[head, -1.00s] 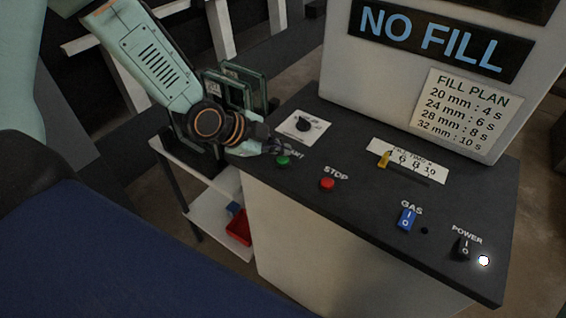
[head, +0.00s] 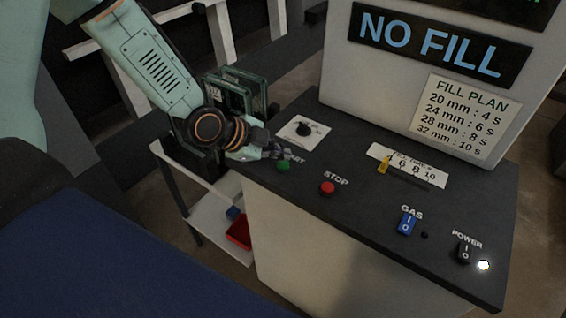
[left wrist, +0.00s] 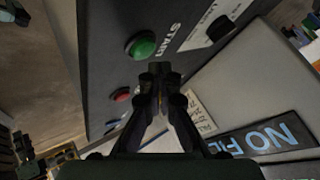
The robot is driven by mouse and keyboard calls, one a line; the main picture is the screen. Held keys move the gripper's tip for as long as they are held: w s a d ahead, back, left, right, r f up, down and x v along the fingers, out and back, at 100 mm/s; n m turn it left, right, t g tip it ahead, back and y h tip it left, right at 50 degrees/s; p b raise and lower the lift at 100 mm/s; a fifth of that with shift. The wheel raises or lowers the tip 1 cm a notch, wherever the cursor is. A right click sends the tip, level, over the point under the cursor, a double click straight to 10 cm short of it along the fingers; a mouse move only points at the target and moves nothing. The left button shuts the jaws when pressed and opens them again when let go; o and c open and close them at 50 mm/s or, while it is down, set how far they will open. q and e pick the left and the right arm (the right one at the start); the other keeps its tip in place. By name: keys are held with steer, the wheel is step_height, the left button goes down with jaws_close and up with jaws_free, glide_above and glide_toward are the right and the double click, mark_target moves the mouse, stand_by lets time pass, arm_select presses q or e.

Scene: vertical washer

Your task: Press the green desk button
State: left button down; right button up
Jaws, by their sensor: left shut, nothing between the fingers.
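The green desk button (head: 283,167) sits at the left end of the dark desk top (head: 370,230), beside the word START. It also shows in the left wrist view (left wrist: 142,45), up and to the left of my fingertips. My left gripper (head: 284,153) is shut and empty, its fingertips close behind the button and partly over the START label. In the left wrist view the closed fingertips (left wrist: 158,70) appear just beside the button; I cannot tell whether they touch it. My right gripper is not in view.
A red STOP button (head: 327,188), a blue GAS switch (head: 407,223) and a black POWER switch (head: 464,250) line the desk's front. A black knob (head: 303,129) and a yellow slider (head: 383,165) lie behind. An upright panel reads NO FILL (head: 428,45).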

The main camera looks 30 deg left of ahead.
mark_target(280, 165)
arm_select(q)
steer(key=shift+w+f, duration=0.1)
steer(key=shift+f, duration=0.35)
steer(key=shift+f+b, duration=0.5)
steer(key=shift+f, duration=0.05)
stand_by(1.0)
stand_by(0.3)
steer(key=shift+r+p, duration=1)
steer(key=shift+p, duration=0.05)
step_height(280, 165, up, 5)
steer(key=p, duration=0.5)
steer(key=shift+r, duration=0.1)
